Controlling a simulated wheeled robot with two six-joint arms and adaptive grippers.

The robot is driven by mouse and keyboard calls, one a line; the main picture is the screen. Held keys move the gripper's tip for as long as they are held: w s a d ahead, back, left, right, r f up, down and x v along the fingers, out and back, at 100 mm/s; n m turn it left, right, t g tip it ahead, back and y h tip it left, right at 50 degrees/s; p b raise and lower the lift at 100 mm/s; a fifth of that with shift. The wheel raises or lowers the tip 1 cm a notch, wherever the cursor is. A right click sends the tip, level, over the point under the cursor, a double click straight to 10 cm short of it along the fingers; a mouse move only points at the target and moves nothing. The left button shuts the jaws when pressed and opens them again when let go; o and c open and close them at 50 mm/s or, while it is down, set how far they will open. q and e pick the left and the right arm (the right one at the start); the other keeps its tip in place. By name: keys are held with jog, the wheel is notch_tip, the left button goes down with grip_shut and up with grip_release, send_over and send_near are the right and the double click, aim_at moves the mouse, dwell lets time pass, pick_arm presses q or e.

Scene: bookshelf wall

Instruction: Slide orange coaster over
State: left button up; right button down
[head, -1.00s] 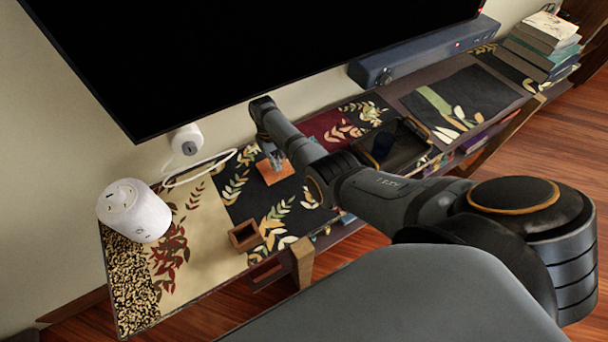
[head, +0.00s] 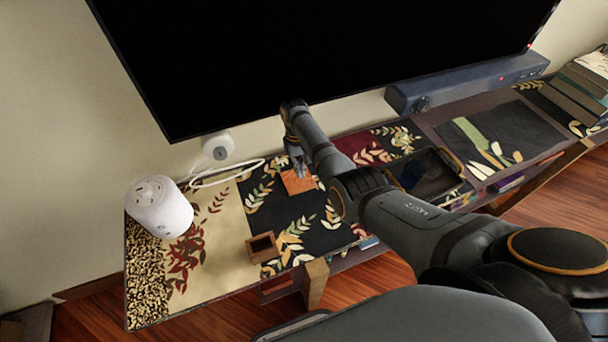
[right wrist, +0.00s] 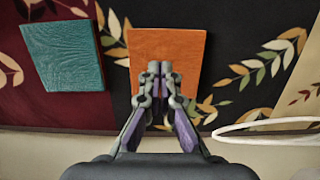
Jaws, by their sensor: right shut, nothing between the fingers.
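The orange coaster (head: 297,182) is a flat square lying on the dark, leaf-patterned part of the shelf top. It also shows in the right wrist view (right wrist: 165,42), upper middle. My right gripper (head: 301,173) is shut and empty, pointing down at the coaster's wall-side part. In the right wrist view its closed fingertips (right wrist: 160,68) overlap the coaster's near part; whether they touch it is unclear. A teal square (right wrist: 66,55) lies left of the coaster in that view; my right arm hides it in the head view. My left gripper is not in view.
A small brown open box (head: 262,247) stands near the shelf's front edge. A white speaker (head: 159,206) with a white cable (head: 225,172) is at the left. A dark tray (head: 425,173) lies right of my arm. The large black screen (head: 320,60) hangs above.

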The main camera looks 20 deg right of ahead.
notch_tip(320, 180, up, 10)
jog(key=w, duration=0.2)
jog(key=shift+s, duration=0.1)
